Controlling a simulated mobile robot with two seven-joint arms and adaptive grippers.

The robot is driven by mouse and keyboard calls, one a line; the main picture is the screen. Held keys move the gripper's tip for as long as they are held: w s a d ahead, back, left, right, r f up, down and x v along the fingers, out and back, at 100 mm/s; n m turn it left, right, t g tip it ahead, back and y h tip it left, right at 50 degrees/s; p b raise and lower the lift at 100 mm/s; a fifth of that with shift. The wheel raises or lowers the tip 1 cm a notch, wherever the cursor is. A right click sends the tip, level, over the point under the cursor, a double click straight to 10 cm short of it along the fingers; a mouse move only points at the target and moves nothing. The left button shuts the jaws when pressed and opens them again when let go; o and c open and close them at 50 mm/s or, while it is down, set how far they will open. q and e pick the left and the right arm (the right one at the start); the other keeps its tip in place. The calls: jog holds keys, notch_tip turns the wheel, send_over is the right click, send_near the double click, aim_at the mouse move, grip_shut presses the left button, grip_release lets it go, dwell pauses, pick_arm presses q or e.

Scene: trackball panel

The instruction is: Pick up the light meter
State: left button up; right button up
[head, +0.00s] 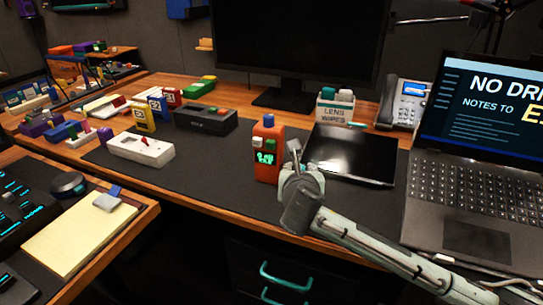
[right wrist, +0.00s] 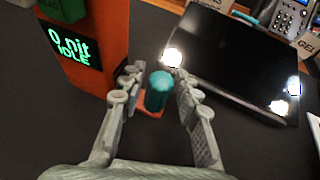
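The light meter (head: 267,155) is an orange upright device with a green lit display and small buttons. It stands on the dark desk mat in front of the monitor. In the right wrist view the meter (right wrist: 98,45) is at the upper left, its display reading "0 nit IDLE". My right gripper (head: 293,158) is just right of the meter, low over the mat. In the right wrist view its two fingers (right wrist: 157,75) are apart, with the meter outside them. A small teal capped piece with an orange base (right wrist: 158,92) shows between the fingers. My left gripper is out of view.
A black tablet (head: 350,153) lies right of my gripper. A laptop (head: 470,180) stands farther right, with a desk phone (head: 402,103) behind. A white box (head: 140,148) and dark box (head: 206,120) are to the left. The mat between them and the meter is clear.

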jog(key=shift+c, duration=0.5)
grip_shut()
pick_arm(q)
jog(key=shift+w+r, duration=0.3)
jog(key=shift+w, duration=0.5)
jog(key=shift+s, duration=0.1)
pick_arm(e)
jog(key=shift+r, duration=0.1)
jog(key=shift+r, duration=0.5)
notch_tip(320, 180, up, 3)
jog(key=shift+f, duration=0.1)
send_near(257, 142)
jog(key=w, duration=0.5)
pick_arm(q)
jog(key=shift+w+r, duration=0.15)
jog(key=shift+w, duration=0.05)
pick_arm(e)
jog(key=shift+s+f, duration=0.1)
jog(key=shift+f, duration=0.35)
